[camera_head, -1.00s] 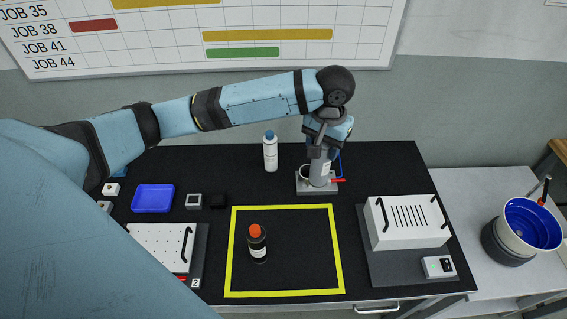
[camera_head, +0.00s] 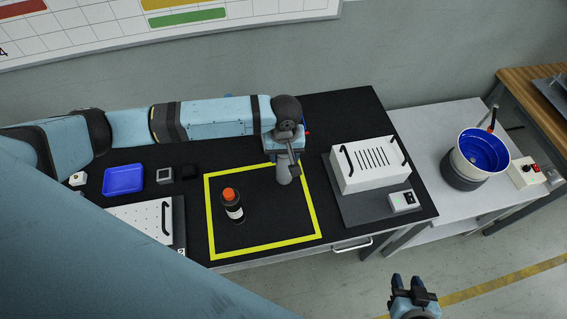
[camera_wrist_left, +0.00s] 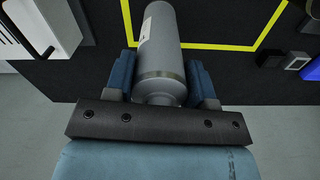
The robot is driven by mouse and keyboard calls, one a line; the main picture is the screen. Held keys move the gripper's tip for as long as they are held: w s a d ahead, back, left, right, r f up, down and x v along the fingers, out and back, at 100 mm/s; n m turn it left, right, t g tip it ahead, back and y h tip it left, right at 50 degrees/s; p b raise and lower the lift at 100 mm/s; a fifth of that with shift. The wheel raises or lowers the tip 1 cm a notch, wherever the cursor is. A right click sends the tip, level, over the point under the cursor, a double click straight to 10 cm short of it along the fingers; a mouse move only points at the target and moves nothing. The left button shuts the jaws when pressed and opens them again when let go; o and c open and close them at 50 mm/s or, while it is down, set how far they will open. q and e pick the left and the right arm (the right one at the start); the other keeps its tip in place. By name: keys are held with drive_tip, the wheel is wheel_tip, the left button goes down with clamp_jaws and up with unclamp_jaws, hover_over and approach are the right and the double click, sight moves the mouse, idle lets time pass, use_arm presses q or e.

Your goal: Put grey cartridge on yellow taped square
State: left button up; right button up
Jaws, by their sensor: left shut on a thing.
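The grey cartridge (camera_head: 284,175) is held in my left gripper (camera_head: 284,152) at the back right part of the yellow taped square (camera_head: 268,247). In the left wrist view the grey cylinder (camera_wrist_left: 160,50) sits between the two blue fingers, with yellow tape (camera_wrist_left: 215,47) beyond it. My left gripper is shut on the cartridge; whether its lower end touches the table cannot be told. My right gripper (camera_head: 409,283) is at the bottom right, in front of the table, with fingers apart and empty.
A dark bottle with an orange cap (camera_head: 232,206) stands inside the square, left of the cartridge. A white slotted box (camera_head: 370,164) sits on a grey mat to the right. A blue tray (camera_head: 124,179) lies to the left. The square's front right area is clear.

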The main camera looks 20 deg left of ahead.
sight(284, 166)
use_arm(q)
drive_tip(key=shift+f, duration=3.25)
drive_tip(key=o, duration=1.2)
drive_tip(key=shift+c, duration=0.2)
wheel_tip(284, 166, up, 12)
drive_tip(key=shift+f, duration=0.1)
drive_tip(key=s+d+f+m+t+h, duration=0.5)
drive_tip(key=s+d+f+h, duration=0.15)
drive_tip(key=d, duration=0.35)
drive_tip(key=s+a+f+m+t+y, duration=0.3)
drive_tip(key=s+a+f+t, duration=0.2)
drive_tip(key=s+a, duration=0.4)
drive_tip(key=shift+s+a+f+m+t, duration=0.4)
drive_tip(key=shift+s+t, duration=0.1)
drive_tip(key=shift+s, duration=0.25)
